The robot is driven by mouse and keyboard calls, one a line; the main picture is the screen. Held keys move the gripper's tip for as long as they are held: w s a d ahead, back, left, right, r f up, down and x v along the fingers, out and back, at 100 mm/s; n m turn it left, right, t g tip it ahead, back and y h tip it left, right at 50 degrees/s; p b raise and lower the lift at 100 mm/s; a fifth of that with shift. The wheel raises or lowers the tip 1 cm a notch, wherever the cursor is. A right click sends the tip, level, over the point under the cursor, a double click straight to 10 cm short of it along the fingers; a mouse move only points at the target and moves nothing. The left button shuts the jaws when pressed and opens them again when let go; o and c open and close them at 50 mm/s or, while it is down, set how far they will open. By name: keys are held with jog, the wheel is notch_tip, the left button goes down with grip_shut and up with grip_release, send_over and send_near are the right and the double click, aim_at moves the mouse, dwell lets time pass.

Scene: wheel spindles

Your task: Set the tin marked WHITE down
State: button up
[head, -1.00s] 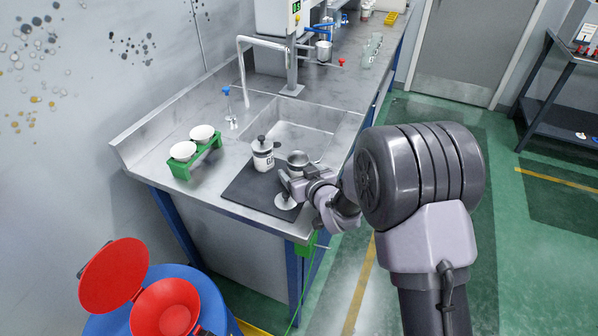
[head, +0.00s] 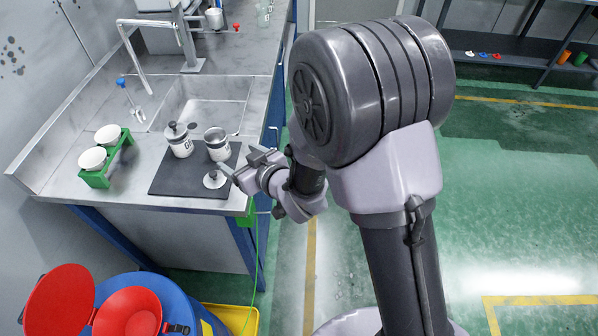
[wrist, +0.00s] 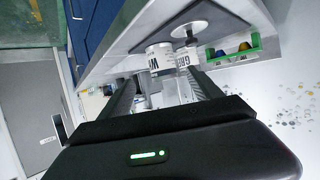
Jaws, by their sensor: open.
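The tin marked WHITE is the open metal tin (head: 217,144) standing upright on the dark mat (head: 165,182); its label, partly cut off to a W, shows in the wrist view (wrist: 158,58). A lidded tin (head: 180,140) stands beside it, and its label, starting GRE, shows in the wrist view (wrist: 184,60). A round lid with a knob (head: 213,181) lies on the mat in front of the WHITE tin. My gripper (head: 240,163) is open and empty at the mat's right edge, apart from the tins. Its fingers (wrist: 163,85) point toward them in the wrist view.
A sink (head: 205,100) with a tall tap (head: 135,50) lies behind. The counter's front edge is close to the mat. A blue drum (head: 175,300) with a red funnel stands on the floor.

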jog(key=s+d+r+m+h, duration=0.1)
jog(key=d+r+m+h, duration=0.2)
jog(key=d+r, duration=0.35)
jog(key=d+r+m+h, duration=0.3)
jog(key=d+r, duration=0.1)
jog(key=d, duration=0.5)
jog(key=s+d+r+m+g+h, duration=0.15)
jog(key=s+d+r+m, duration=0.3)
jog(key=s+d, duration=0.6)
jog(key=s+a+m+g, duration=0.2)
jog(key=s+g, duration=0.1)
jog(key=s, duration=1)
jog(key=shift+a+r+y, duration=0.35)
jog(key=shift+y, duration=0.1)
